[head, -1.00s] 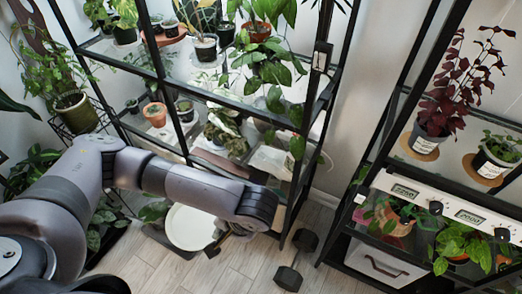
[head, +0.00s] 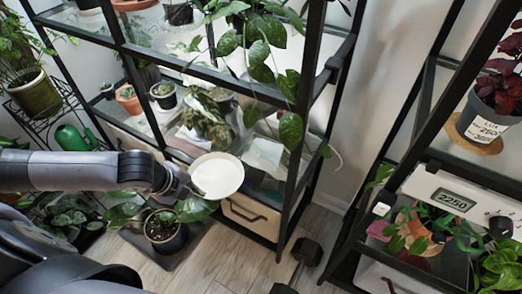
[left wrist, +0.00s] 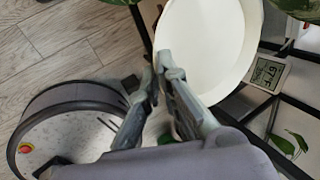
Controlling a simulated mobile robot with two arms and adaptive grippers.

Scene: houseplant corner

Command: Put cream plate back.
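The cream plate (head: 216,176) is a round shallow dish held up in front of the left plant shelf, with its open face toward the head camera. It also shows in the left wrist view (left wrist: 208,45). My left gripper (head: 187,187) reaches in from the left and is at the plate's left edge. In the left wrist view its two fingertips (left wrist: 161,70) close on the plate's near rim. My right gripper is not in view.
The black-framed glass plant shelf (head: 210,68) stands behind the plate. A potted plant (head: 165,228) stands on a dark mat below it. A dumbbell (head: 299,262) lies on the floor. Another plant rack with a display (head: 455,200) is at right. Trailing leaves (head: 290,130) hang near the shelf's front post.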

